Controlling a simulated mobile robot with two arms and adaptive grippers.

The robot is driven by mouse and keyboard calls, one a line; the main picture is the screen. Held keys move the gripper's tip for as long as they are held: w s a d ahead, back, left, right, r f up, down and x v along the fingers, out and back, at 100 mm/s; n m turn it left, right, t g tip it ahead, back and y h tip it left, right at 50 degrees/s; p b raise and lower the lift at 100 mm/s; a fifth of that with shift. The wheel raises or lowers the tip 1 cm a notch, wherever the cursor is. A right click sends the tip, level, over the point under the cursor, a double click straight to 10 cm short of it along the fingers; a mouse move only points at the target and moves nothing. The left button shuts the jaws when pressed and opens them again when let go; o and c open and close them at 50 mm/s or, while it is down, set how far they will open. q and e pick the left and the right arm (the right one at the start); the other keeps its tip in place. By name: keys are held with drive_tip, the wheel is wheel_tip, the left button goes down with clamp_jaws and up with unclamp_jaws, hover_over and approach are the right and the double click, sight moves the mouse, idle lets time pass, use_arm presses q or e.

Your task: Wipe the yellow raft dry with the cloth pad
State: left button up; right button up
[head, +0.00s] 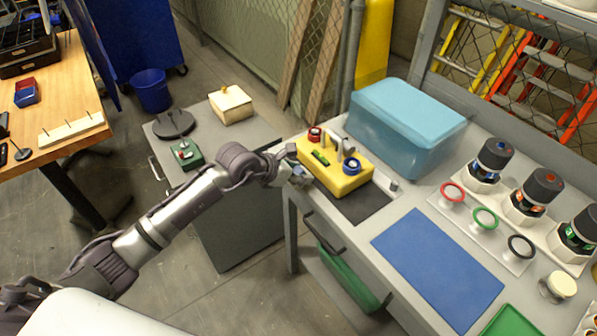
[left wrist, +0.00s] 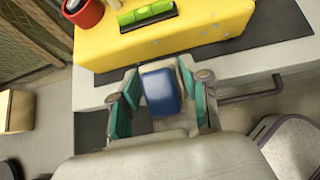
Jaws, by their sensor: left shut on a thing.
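The yellow raft (head: 346,183) sits on a dark mat (head: 362,207) at the left end of the grey bench. It carries a red round part, a green level-like part, a blue ring and a grey upright handle. Its near side (left wrist: 172,44) fills the top of the left wrist view, with a few small pale spots on it. My left gripper (head: 298,178) is at the raft's near left side, low beside it. In the left wrist view its fingers are shut on a blue block, seemingly the cloth pad (left wrist: 160,91). The pad appears apart from the raft. My right gripper is out of view.
A teal lidded tub (head: 405,125) stands behind the raft. A blue mat (head: 437,268) lies on the bench to the right, with coloured rings (head: 485,219) and dark-capped canisters (head: 533,195) beyond. A lower grey cabinet (head: 228,128) stands left of the bench.

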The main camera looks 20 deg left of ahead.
use_arm(q)
drive_tip(key=shift+w+d+b, duration=0.3)
drive_tip(key=shift+w+d, duration=0.2)
drive_tip(key=shift+w, duration=0.15)
idle(0.8)
drive_tip(key=shift+s, duration=0.1)
drive_tip(key=shift+s+d+p, duration=0.45)
drive_tip(key=shift+s+d, duration=0.15)
drive_tip(key=shift+d, duration=0.15)
drive_tip(key=shift+d, duration=0.1)
drive_tip(key=shift+s+d+p, duration=0.35)
drive_tip(key=shift+s+d, duration=0.3)
drive_tip(key=shift+d, duration=0.2)
drive_tip(key=shift+s+d, duration=0.1)
drive_tip(key=shift+d, duration=0.05)
drive_tip(key=shift+s+d+p, duration=0.35)
drive_tip(key=shift+s+d, duration=0.25)
drive_tip(key=shift+d, duration=0.15)
